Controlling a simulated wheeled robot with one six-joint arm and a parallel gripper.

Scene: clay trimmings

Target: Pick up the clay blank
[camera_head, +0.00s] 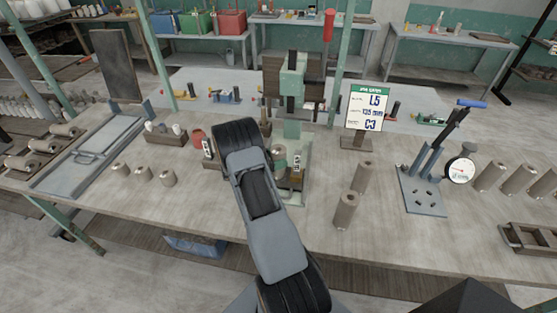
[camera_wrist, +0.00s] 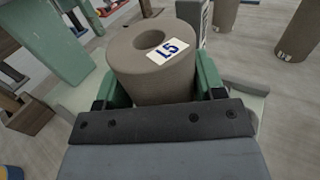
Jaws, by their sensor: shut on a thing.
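The clay blank (camera_wrist: 140,78) is a grey-brown cylinder with a round hole in its top and a white tag with blue L5 print. In the wrist view it sits between the two green fingers of my gripper (camera_wrist: 160,84), which is shut on it. In the head view the blank (camera_head: 279,154) shows partly beside my forearm, in front of the green press (camera_head: 292,130). My gripper is mostly hidden there by my arm. I cannot tell whether the blank touches the surface below.
A lever tool with a dial (camera_head: 424,190) is farther right. Bare tabletop shows between.

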